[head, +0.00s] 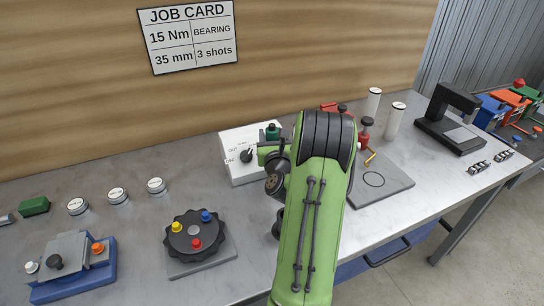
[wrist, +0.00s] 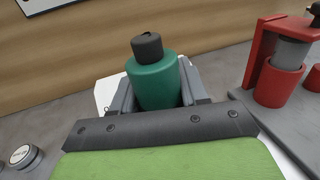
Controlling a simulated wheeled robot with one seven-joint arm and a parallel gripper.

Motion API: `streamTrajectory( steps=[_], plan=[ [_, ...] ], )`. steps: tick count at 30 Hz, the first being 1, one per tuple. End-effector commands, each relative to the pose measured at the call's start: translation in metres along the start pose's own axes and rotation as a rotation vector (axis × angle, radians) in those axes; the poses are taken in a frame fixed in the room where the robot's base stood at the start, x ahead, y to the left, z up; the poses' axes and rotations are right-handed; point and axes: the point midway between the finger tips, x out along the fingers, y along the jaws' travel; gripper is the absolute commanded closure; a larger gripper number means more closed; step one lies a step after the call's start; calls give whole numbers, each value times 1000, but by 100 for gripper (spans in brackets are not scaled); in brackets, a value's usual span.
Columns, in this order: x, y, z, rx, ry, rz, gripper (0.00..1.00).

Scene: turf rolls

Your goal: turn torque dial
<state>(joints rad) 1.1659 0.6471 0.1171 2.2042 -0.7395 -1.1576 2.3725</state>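A green cylinder with a smaller black cap (wrist: 157,82) stands between the two grey fingers of my gripper (wrist: 157,95). The fingers lie close along both its sides with no clear gap; its lower part is hidden by my gripper's body. In the head view the green cylinder (head: 272,132) shows at the right of a white box (head: 236,172), and my arm hides most of my gripper (head: 268,150). A black knob (head: 246,156) with lettering around it, including "OFF", is on the front of the box.
A red stand (wrist: 272,80) is close on the right, on a grey plate (head: 388,182). Left on the bench are a black dial with coloured knobs (head: 194,235), white round caps (head: 117,195) and a blue fixture (head: 75,285). The job card (head: 188,37) reads 15 Nm.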

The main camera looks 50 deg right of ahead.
Motion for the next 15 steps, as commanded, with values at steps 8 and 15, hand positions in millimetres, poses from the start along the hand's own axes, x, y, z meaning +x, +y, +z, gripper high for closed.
streamTrajectory(
  steps=[8,15],
  plan=[
    [0,0,0,0,0,0,100],
    [0,0,1,1,-3,0,100]
  ],
)
